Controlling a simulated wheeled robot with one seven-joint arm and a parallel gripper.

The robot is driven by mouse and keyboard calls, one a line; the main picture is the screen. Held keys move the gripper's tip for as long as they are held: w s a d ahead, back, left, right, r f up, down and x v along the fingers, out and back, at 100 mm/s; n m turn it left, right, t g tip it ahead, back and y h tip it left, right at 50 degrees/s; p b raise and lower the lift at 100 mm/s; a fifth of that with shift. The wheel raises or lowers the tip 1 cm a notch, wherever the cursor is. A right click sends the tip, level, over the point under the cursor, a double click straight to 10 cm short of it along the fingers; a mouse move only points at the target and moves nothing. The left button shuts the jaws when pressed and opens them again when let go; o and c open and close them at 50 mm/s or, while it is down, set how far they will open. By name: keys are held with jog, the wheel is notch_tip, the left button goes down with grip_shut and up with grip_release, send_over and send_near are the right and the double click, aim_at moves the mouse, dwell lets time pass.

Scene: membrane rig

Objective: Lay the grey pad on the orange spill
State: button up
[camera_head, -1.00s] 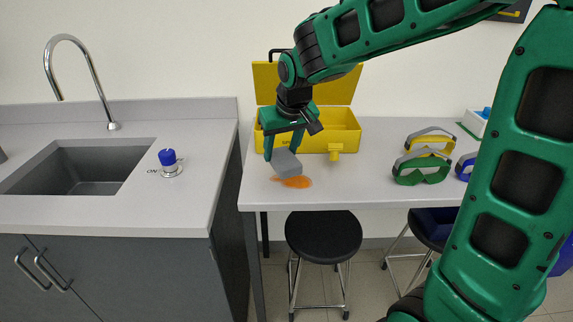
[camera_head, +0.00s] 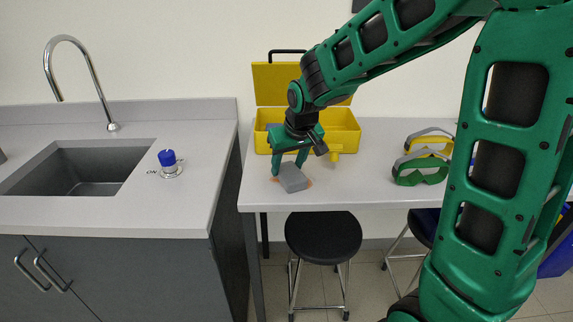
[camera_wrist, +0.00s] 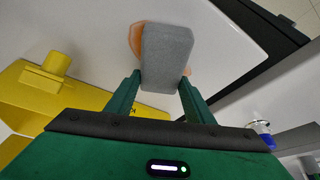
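The grey pad (camera_head: 293,178) is a flat block low over the tabletop, on or just above the orange spill. The orange spill (camera_head: 308,183) shows at the pad's right edge and a little at its left. In the wrist view the grey pad (camera_wrist: 166,55) covers the middle of the orange spill (camera_wrist: 135,38), which shows mostly along the pad's left side. My gripper (camera_head: 289,169) points down, with one green finger at each side of the pad. In the wrist view both fingertips meet the pad's sides. Whether the pad's underside touches the table is hidden.
An open yellow toolbox (camera_head: 342,131) stands close behind my gripper. Goggles (camera_head: 421,168) lie to the right on the table (camera_head: 360,188). A sink (camera_head: 85,170) and a blue-capped knob (camera_head: 168,160) are on the left counter. A black stool (camera_head: 323,236) stands in front.

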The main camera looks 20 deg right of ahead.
aim_at(295, 177)
jog(key=o, duration=0.3)
jog(key=shift+o, duration=0.2)
jog(key=shift+r, duration=0.15)
jog(key=v, duration=1.2)
jog(key=s+d+f+m+g+h, duration=0.1)
jog(key=s+d+f+m+g, duration=0.15)
jog(key=s+d, duration=0.85)
jog(key=s+d+f+m+g, duration=0.1)
jog(key=s+d+f+m, duration=0.1)
jog(key=s, duration=0.7)
jog(key=s+d+f+m+g, duration=0.1)
jog(key=s+d+f+m, duration=0.2)
jog(key=s, duration=0.6)
jog(key=shift+d+f+y, duration=0.4)
jog(key=shift+d+f, duration=0.15)
